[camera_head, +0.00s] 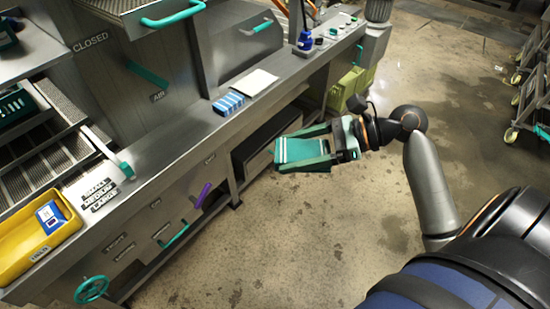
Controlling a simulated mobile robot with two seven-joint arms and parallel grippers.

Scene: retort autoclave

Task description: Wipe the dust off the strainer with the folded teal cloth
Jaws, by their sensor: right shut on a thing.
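My right gripper (304,150) is shut on the folded teal cloth (302,149), which has pale stripes. It holds the cloth in the air over the open floor, in front of the counter and apart from it. The fingers lie along two sides of the cloth and hide part of its edges. I cannot pick out the strainer for certain in this view. My left gripper is not in view.
The steel counter (180,145) runs diagonally. Wheeled racks (532,100) stand at right. The floor between is clear.

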